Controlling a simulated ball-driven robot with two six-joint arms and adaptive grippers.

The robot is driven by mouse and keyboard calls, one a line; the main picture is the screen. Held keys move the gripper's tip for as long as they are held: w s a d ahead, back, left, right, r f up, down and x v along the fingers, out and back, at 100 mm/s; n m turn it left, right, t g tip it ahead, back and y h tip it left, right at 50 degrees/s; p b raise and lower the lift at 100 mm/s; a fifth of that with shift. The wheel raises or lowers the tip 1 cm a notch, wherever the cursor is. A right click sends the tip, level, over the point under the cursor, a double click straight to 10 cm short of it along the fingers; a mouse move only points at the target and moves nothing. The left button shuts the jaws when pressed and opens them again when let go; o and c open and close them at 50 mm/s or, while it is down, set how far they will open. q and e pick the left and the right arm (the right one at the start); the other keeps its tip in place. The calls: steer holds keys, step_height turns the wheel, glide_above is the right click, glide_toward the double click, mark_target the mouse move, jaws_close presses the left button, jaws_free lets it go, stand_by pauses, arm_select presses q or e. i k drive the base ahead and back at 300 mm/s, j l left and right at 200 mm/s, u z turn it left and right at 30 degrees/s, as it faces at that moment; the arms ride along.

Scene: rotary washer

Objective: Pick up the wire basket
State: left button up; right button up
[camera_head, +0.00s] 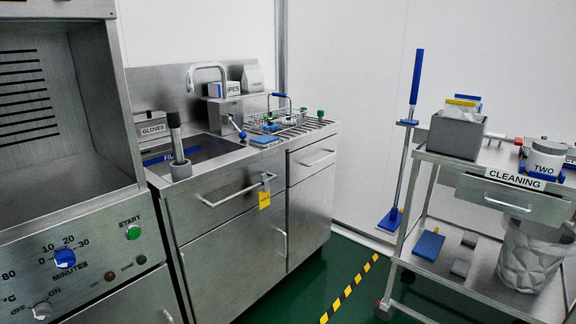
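The wire basket (285,120) stands on the ribbed steel drainboard, right of the sink, at the back of the counter. It is low, made of thin metal wire, with a raised handle that has a blue grip (278,96). Small items with green and blue tops show in or around it; I cannot tell which are inside. A blue sponge-like block (264,140) lies in front of it. Neither of my grippers is in view, and nothing is seen touching the basket.
The sink (200,151) has a curved faucet (207,72) behind it and a dark-handled upright tool (176,140) at its front edge. A steel washer (75,215) stands left. A cleaning trolley (480,187) stands right, with green floor between.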

mark_target(283, 95)
steer(key=i+l+z, duration=0.1)
steer(key=i, duration=0.6)
steer(key=i+l+z, duration=0.1)
steer(key=i, duration=0.6)
